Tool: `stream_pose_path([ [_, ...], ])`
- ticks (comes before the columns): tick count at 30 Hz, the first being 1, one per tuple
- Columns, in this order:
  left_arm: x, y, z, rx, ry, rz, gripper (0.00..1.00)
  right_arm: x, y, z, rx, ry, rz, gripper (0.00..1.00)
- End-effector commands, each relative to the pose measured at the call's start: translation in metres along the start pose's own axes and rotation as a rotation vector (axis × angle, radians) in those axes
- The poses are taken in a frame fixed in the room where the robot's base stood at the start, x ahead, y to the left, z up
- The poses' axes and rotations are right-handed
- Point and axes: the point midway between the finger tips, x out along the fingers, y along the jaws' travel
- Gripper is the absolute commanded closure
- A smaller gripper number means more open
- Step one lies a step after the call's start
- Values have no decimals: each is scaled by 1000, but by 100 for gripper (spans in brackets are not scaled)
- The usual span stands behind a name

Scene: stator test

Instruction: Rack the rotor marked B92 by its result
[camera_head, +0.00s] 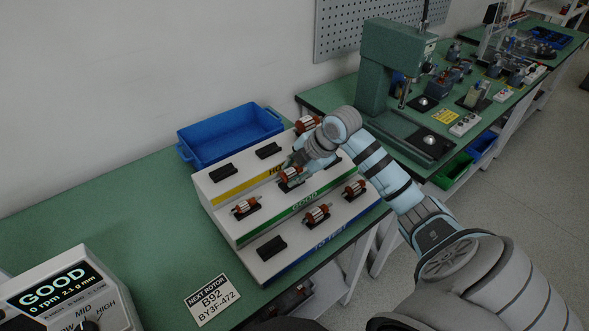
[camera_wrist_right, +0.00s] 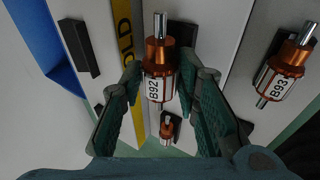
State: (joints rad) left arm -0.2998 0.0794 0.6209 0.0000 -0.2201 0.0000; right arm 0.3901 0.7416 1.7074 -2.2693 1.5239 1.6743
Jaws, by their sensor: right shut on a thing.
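The rotor marked B92 (camera_wrist_right: 157,70), copper-coloured with a steel shaft, is between the fingers of my right gripper (camera_wrist_right: 162,85), which is shut on it. In the head view the rotor (camera_head: 290,178) is at the middle cradle of the rack's green-striped GOOD row. I cannot tell whether it rests fully in the cradle. The white stepped rack (camera_head: 222,193) has yellow, green and blue stripes; the arm partly hides it. The tester (camera_head: 62,290) reads GOOD, 0 rpm, 2.1 g mm. A card (camera_head: 213,300) reads NEXT ROTOR B92. My left gripper is not in view.
A rotor (camera_head: 246,206) sits left in the GOOD row. Two more (camera_head: 317,213) are in the front row, including B93 (camera_wrist_right: 286,70), and one (camera_head: 307,123) is in the back row. A blue bin (camera_head: 185,153) stands behind. The green bench (camera_head: 130,215) is clear at left.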

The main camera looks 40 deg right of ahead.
Motion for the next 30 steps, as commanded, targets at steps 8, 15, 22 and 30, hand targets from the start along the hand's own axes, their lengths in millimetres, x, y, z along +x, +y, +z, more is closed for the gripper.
stream_pose_path([
  [8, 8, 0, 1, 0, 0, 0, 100, 11, -6, 1, 0, 1, 0, 100],
  [15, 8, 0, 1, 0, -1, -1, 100, 11, -6, 1, -1, 1, 0, 100],
  [22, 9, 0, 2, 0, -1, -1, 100, 14, -6, 2, 0, 2, 0, 100],
  [30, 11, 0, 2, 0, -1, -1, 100, 20, -8, 3, 1, 2, -2, 100],
])
